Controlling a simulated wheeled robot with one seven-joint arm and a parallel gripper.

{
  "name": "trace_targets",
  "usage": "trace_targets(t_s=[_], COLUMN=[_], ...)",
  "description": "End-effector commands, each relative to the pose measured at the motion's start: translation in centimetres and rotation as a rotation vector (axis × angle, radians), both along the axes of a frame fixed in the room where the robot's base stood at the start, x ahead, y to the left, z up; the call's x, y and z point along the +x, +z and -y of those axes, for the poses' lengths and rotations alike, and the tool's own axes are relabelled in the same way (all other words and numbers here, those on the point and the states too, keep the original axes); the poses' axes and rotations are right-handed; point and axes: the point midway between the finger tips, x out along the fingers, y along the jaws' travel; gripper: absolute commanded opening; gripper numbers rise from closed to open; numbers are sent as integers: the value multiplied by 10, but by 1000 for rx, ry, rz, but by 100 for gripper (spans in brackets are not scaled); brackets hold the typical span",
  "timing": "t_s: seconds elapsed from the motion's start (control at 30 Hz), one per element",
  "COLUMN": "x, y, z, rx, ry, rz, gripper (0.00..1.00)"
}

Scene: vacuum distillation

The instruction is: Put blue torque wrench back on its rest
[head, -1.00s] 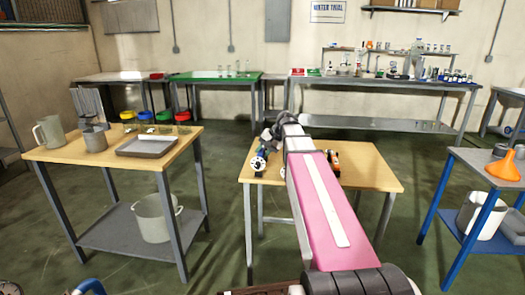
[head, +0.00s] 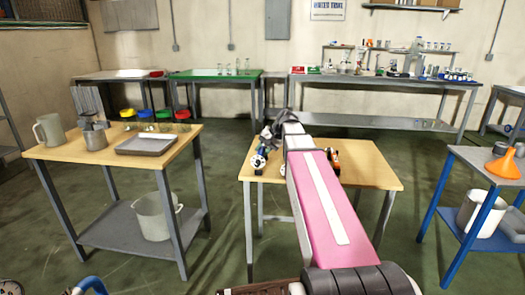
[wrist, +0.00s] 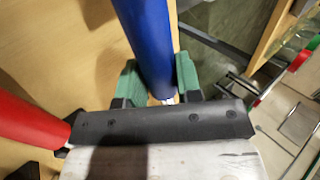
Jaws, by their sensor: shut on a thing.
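The blue torque wrench shows in the wrist view as a thick blue handle (wrist: 147,40) running up between the green finger pads. My gripper (wrist: 158,78) is shut on it near its lower end. In the head view my gripper is over the wooden table (head: 372,178), mostly hidden by my own arm; a small blue part (head: 264,149) shows just left of it. A red handle (wrist: 30,118) lies at the left of the wrist view, apart from the blue one. I cannot make out the rest for the wrench in either view.
An orange-and-black object (head: 333,160) sits right of my arm on the same table. The table's right side is bare. A left table holds jugs and a tray (head: 147,146); a blue-framed table (head: 480,165) with an orange funnel (head: 503,166) stands right.

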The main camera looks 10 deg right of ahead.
Motion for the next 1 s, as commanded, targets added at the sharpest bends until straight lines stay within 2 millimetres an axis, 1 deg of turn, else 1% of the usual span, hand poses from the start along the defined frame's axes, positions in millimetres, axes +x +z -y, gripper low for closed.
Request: trace_targets(t_s=[1.0], x=[0], y=[-21], z=[0], rx=[2], ry=[1], rz=[1], gripper=[0])
